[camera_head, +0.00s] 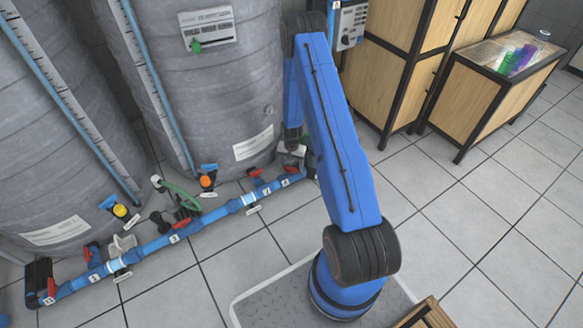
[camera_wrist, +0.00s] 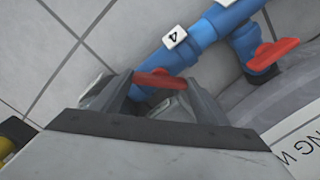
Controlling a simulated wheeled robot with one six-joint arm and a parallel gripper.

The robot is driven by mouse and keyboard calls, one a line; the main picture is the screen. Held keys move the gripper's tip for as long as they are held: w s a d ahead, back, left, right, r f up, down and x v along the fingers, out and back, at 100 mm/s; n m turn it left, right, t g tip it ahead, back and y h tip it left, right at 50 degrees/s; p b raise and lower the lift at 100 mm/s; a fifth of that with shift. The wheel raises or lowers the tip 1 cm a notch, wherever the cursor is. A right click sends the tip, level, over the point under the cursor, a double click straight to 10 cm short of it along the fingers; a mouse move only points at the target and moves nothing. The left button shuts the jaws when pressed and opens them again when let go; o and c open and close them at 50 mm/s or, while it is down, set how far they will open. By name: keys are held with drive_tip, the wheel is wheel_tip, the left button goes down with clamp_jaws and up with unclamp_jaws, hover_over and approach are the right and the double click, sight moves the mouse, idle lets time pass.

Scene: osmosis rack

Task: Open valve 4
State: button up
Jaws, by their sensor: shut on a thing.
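Valve 4 shows in the wrist view as a red handle (camera_wrist: 160,78) on a blue pipe (camera_wrist: 205,32), beside a white tag reading 4 (camera_wrist: 174,37). The handle lies at an angle to the pipe. My gripper (camera_wrist: 162,97) is shut on this handle, with a grey finger on either side. The fingers hide part of the handle and the pipe under it.
Another red handle (camera_wrist: 272,55) is close by on the pipe. Grey tanks (camera_head: 215,95) stand behind the floor-level pipe (camera_head: 150,247), which carries several red handles. Wooden cabinets (camera_head: 400,60) stand to the right. The tiled floor (camera_head: 450,215) between is clear.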

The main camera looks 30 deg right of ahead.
drive_tip(key=n, duration=0.4)
drive_tip(key=shift+n, duration=2.9)
drive_tip(key=o, duration=1)
drive_tip(key=shift+o, duration=0.2)
wheel_tip(320, 180, up, 18)
drive_tip(key=shift+f, duration=0.25)
